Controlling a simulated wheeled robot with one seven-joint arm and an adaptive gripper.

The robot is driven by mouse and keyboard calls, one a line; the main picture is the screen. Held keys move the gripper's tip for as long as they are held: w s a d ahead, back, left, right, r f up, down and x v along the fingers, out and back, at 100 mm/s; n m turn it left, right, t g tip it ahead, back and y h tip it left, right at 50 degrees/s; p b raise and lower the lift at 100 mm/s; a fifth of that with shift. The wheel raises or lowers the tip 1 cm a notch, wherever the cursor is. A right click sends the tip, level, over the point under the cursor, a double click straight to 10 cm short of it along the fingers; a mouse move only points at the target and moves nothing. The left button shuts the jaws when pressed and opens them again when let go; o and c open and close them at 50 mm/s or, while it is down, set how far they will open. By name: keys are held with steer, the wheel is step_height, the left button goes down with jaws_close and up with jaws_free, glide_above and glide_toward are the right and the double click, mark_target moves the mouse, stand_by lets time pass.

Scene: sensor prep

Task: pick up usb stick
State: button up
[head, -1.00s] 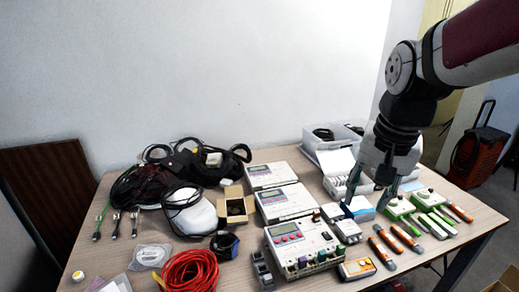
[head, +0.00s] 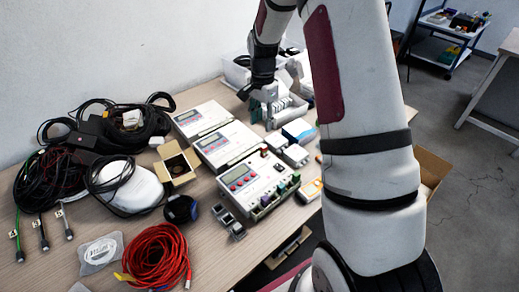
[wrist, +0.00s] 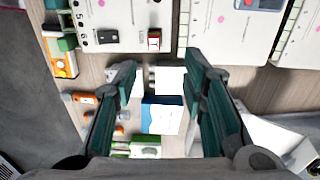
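I cannot pick out the usb stick for certain in either view. My gripper (head: 262,112) is over the back right of the table in the head view, beside the white modules. In the wrist view my gripper (wrist: 160,78) is open, with its two dark green fingers wide apart and nothing between them. Below the gap lie small white modules (wrist: 170,80) and a white and blue box (wrist: 162,116). Orange-handled sticks (wrist: 85,98) lie to the left, partly hidden by the left finger. Green and white pieces (wrist: 143,149) lie nearer the gripper's base.
My arm hides the table's right side. A cart (head: 450,35) stands behind.

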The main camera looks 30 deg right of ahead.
mark_target(264, 146)
step_height(264, 146, down, 7)
steer(key=shift+r, duration=0.15)
steer(key=f, duration=0.2)
steer(key=s+f+p, duration=0.1)
steer(key=f, duration=0.1)
steer(key=shift+d+f, duration=0.1)
steer(key=shift+f, duration=0.7)
jaws_close()
